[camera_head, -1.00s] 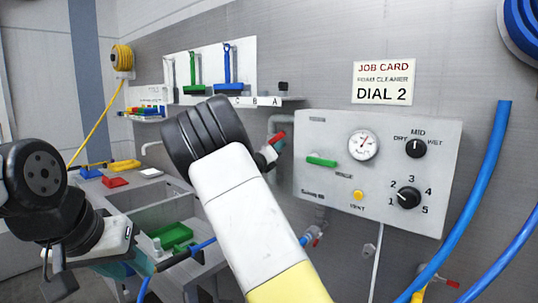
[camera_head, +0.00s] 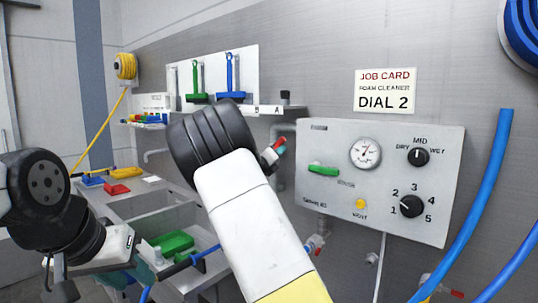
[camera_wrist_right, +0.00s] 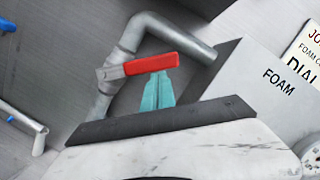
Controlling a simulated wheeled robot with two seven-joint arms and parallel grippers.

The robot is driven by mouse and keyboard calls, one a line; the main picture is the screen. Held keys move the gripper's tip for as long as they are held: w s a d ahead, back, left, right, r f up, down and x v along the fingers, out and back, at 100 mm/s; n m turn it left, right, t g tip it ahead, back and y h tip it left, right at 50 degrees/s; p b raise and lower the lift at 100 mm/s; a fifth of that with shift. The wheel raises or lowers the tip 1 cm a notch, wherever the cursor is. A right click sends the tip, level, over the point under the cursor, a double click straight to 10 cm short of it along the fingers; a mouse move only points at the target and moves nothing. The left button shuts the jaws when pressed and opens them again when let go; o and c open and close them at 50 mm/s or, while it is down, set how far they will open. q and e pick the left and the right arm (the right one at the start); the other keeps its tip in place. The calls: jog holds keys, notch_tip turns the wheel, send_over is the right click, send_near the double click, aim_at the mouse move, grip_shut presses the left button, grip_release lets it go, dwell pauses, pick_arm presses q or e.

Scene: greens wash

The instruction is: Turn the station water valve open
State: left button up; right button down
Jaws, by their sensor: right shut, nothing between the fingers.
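A red lever handle (camera_wrist_right: 152,66) sits on a grey bent pipe (camera_wrist_right: 128,55) in the right wrist view. It also shows as a small red piece in the head view (camera_head: 279,142), beside my right arm. My right gripper's teal fingers (camera_wrist_right: 157,90) are shut and empty, with their tips at the lever's underside; I cannot tell whether they touch. In the head view my right forearm hides most of that gripper. My left gripper (camera_head: 138,273) is at the lower left, beside a black grip with a blue hose (camera_head: 188,262); its fingers are too unclear to tell their state.
The grey foam panel (camera_head: 330,212) with a gauge, dials and green handle (camera_head: 323,170) stands right of the lever. Blue hoses (camera_head: 478,200) hang at the right. A sink bench (camera_head: 150,205) with a green block (camera_head: 172,243) is at the left.

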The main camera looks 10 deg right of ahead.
jog(key=n, duration=0.1)
jog(key=r, duration=0.1)
jog(key=n, duration=0.1)
jog(key=shift+w+a+r+n+y, duration=0.3)
jog(key=shift+w+r, duration=0.05)
jog(key=shift+r, duration=0.05)
jog(key=shift+w+a+r+n+y, duration=0.2)
jog(key=shift+w+a+r+n, duration=0.5)
jog(key=shift+w+r+n, duration=0.2)
jog(key=shift+w+a+r+n+y, duration=0.2)
jog(key=shift+w+a+r+n, duration=0.5)
jog(key=shift+w+r+n, duration=0.15)
jog(key=shift+w, duration=0.1)
